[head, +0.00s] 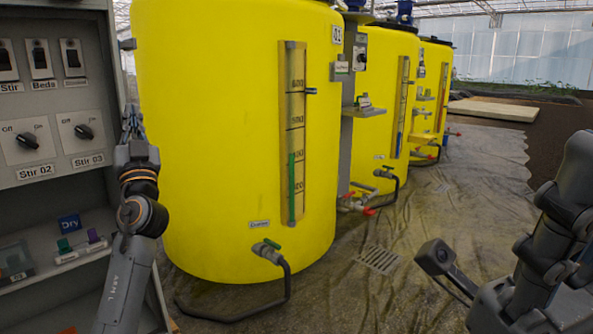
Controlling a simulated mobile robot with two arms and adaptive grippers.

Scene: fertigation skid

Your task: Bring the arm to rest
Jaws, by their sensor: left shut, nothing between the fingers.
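My left arm rises from the bottom left. Its gripper (131,112) points upward, small and dark, between the grey control cabinet (75,185) and the big yellow tank (225,150). The left gripper is shut with nothing held. It overlaps the cabinet edge and the tank's left side in the picture; I cannot tell how near it is to either. My right arm shows at the right edge; its gripper is not in view.
The cabinet has rocker switches (39,62), two rotary knobs (84,131) and a shelf with small coloured items (69,224). A valve and hose (268,250) sit low on the near tank. More yellow tanks (385,100) stand behind. Floor at centre right is clear around a drain grate (378,259).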

